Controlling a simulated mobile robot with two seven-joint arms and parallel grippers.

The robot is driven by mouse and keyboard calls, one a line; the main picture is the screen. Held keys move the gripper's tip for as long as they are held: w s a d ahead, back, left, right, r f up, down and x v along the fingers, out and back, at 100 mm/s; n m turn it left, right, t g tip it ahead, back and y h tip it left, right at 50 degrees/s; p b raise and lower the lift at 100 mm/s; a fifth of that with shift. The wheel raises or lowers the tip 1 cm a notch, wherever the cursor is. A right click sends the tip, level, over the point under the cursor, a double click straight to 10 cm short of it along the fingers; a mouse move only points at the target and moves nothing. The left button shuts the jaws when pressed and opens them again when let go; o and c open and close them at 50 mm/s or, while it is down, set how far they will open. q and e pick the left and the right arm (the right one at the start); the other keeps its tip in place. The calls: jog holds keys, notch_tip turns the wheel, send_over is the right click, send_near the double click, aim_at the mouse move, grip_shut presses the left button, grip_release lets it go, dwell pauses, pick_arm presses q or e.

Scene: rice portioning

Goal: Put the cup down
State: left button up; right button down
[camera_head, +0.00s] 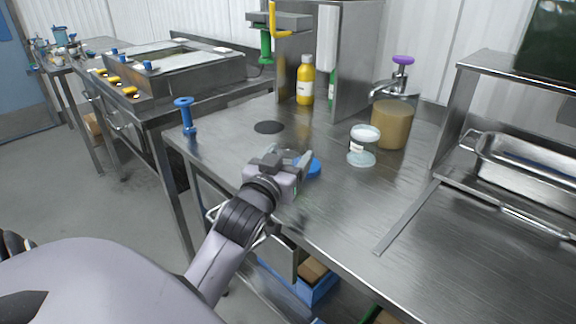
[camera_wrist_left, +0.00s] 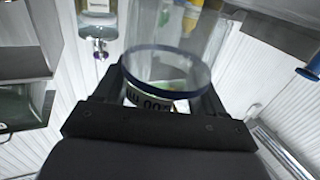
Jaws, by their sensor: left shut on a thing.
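My left gripper (camera_head: 294,158) is over the front left part of the steel table (camera_head: 330,200). It is shut on a clear cup (camera_wrist_left: 165,70), whose see-through wall, dark blue band and printed label show between the fingers in the left wrist view. In the head view the gripper mostly hides the cup, and I cannot tell whether the cup touches the table. A flat blue round thing (camera_head: 315,168) shows just right of the fingers. My right gripper is not in view.
A black disc (camera_head: 268,127), a blue-handled tool (camera_head: 186,115) and a yellow bottle (camera_head: 305,82) are behind. A metal strip (camera_head: 407,218) lies at right.

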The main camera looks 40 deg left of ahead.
pick_arm(q)
jog(key=shift+f, duration=0.6)
jog(key=shift+f, duration=0.2)
jog(key=o, duration=1.1)
jog(key=shift+r, duration=0.2)
